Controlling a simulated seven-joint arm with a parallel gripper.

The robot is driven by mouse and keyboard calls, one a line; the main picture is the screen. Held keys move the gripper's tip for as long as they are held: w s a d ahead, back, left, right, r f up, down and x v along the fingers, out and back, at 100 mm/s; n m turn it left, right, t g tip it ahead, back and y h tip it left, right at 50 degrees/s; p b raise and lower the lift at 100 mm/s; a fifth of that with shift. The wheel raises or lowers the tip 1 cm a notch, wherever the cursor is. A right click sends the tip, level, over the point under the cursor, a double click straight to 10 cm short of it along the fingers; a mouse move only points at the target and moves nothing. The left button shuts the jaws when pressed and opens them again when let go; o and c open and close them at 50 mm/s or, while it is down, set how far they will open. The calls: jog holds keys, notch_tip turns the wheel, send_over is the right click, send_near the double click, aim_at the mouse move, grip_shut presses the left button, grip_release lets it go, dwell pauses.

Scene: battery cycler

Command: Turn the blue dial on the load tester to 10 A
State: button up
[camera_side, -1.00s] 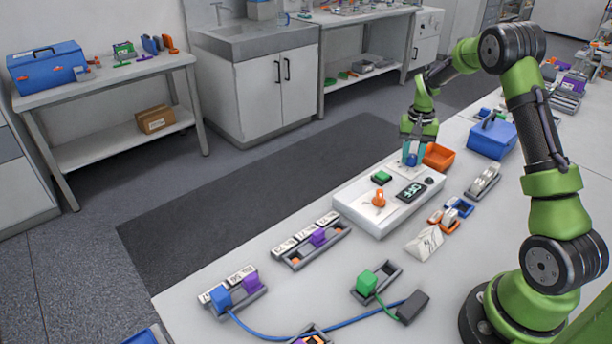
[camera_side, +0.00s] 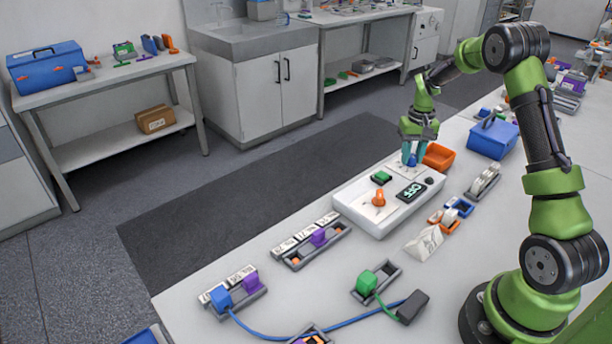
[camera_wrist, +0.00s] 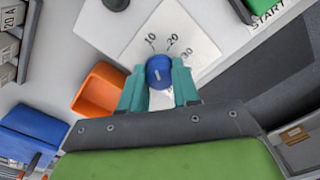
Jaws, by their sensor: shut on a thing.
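The load tester (camera_side: 352,208) is a low white box on the bench in the side view. Its blue dial (camera_wrist: 159,71) sits on a white scale plate (camera_wrist: 190,35) marked 10, 20 and 30. My gripper (camera_wrist: 160,84) is shut on the blue dial, with a teal finger on each side of it. In the side view the fingers reach down to the dial (camera_side: 411,161) at the box's far end. A small pale mark shows on the dial's face; I cannot tell exactly which number it points to.
The tester also carries an orange dial (camera_side: 379,198), a green button (camera_side: 381,177) and a display (camera_side: 411,191) reading OFF. An orange bin (camera_side: 438,157) stands close beside my gripper. A blue box (camera_side: 493,138) is further right.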

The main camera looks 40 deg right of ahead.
aim_at(412, 158)
jog(key=o, duration=1.1)
jog(key=shift+c, duration=0.2)
notch_tip(412, 158, up, 17)
jog(key=s+a+r+n+t, duration=0.1)
jog(key=s+a+t, duration=0.1)
jog(key=s+a, duration=0.3)
jog(key=s+a+r+n+t+y, duration=0.1)
jog(key=s+a, duration=0.5)
jog(key=a, duration=0.8)
jog(key=s+a+r+n+t+y, duration=0.1)
jog(key=s+a+t, duration=0.3)
jog(key=a, duration=0.6)
jog(key=shift+s+a+n, duration=0.25)
jog(key=shift+s+n, duration=0.05)
jog(key=shift+s, duration=0.35)
